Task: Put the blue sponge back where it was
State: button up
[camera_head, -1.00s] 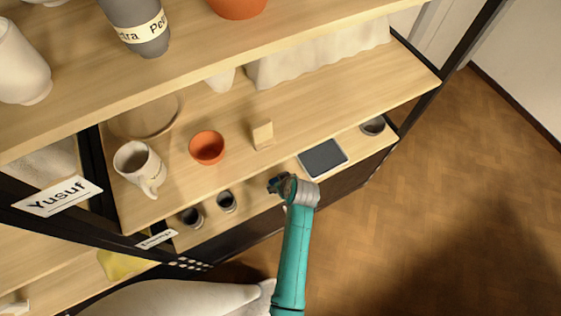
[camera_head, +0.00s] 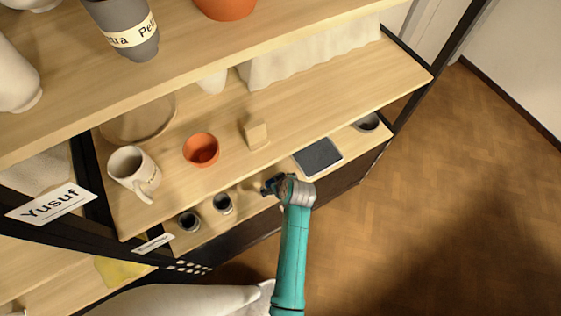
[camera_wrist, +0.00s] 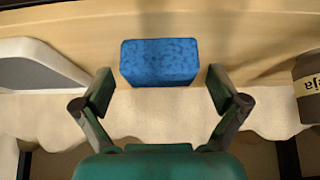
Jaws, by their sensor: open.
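The blue sponge (camera_wrist: 160,63) lies on a light wooden shelf board in the wrist view, beyond the fingertips and centred between them. My gripper (camera_wrist: 160,90) is open, with a finger on each side below the sponge; I see no finger touching it. In the head view my gripper (camera_head: 272,186) is at the front of a lower shelf, and the sponge is not clearly made out there.
A dark tablet-like slab (camera_head: 318,156) lies right of my gripper. Two dark-mouthed cups (camera_head: 222,203) stand to its left. An orange bowl (camera_head: 201,150), a white mug (camera_head: 133,172) and a small wooden block (camera_head: 256,134) stand on the shelf above.

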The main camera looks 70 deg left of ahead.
jog(key=v, duration=1.1)
jog(key=shift+d+r, duration=0.2)
jog(key=shift+r, duration=0.1)
jog(key=shift+w, duration=0.1)
jog(key=w+d+f+m+t, duration=0.2)
jog(key=d+m, duration=0.1)
jog(key=d, duration=0.4)
jog(key=w+d+f+m+t, duration=0.2)
jog(key=d+f, duration=0.1)
jog(key=d, duration=0.4)
jog(key=s+d+r+m+t, duration=0.15)
jog(key=d+m+t, duration=0.4)
jog(key=d, duration=1.15)
jog(key=s+d+r+m+t+h, duration=0.3)
jog(key=s+d+r, duration=0.3)
jog(key=d+r, duration=0.2)
jog(key=s+d+r+m+t+h, duration=0.3)
jog(key=s+d+r+m, duration=0.3)
jog(key=d+r, duration=0.3)
notch_tip(320, 180, up, 4)
jog(key=shift+s+d+h, duration=0.2)
jog(key=shift+s+h, duration=0.1)
jog(key=shift+s, duration=0.45)
